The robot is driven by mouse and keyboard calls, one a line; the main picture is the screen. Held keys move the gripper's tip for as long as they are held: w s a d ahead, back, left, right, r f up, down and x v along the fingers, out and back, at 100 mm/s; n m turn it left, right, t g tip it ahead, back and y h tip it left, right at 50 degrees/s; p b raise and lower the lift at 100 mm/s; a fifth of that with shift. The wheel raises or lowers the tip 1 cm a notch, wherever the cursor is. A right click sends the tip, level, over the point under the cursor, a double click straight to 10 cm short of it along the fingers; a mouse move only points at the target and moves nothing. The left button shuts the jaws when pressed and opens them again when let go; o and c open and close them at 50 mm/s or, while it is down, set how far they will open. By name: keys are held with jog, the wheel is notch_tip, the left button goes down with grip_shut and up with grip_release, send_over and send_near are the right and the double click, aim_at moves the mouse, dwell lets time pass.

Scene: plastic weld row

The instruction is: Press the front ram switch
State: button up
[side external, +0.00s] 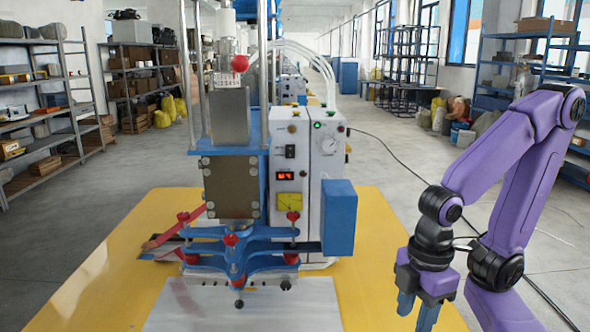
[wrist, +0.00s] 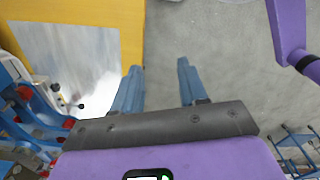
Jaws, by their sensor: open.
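The blue and white press machine (side external: 235,165) stands on a yellow table. Its white control box (side external: 298,150) carries a black rocker switch (side external: 290,151), a red-lit display (side external: 286,176) and small knobs on top. I cannot tell for sure which control is the front ram switch. Small black knobs (wrist: 56,87) show at the machine's edge in the wrist view. My gripper (side external: 417,308) is open and empty, pointing down, low at the right of the machine and clear of it. In the wrist view its blue fingers (wrist: 158,70) are apart, over the table edge and floor.
The yellow table (side external: 105,270) bears a pale metal plate (side external: 250,308) before the machine. A blue box (side external: 338,217) juts out on the machine's right side. A black cable (side external: 385,150) runs across the grey floor. Shelves line the room. Space between gripper and machine looks clear.

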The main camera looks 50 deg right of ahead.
jog(key=c, duration=0.5)
jog(key=shift+w+a+r, duration=0.1)
jog(key=shift+w+a, duration=0.05)
jog(key=shift+w, duration=0.05)
grip_shut()
jog(key=w+r+m+t, duration=0.1)
jog(key=w+r, duration=0.2)
jog(key=w, duration=0.5)
jog(key=w+r+m+t+y, duration=0.1)
jog(key=w+r, duration=0.3)
jog(key=w, duration=0.5)
jog(key=w+r+m+t, duration=0.1)
jog(key=w+r, duration=0.2)
jog(key=w, duration=0.5)
jog(key=w+d+r+m+t+h, duration=0.1)
jog(key=w+d+r+t, duration=0.1)
jog(key=w+d+r, duration=0.3)
jog(key=w+d+r+t+h, duration=0.1)
jog(key=w+d+r, duration=0.4)
jog(key=w+d, duration=0.5)
jog(key=d, duration=0.4)
jog(key=shift+w+r+m+t, duration=0.25)
jog(key=shift+r+m+t, duration=0.05)
jog(key=shift+m+t, duration=0.1)
jog(key=shift+d, duration=0.1)
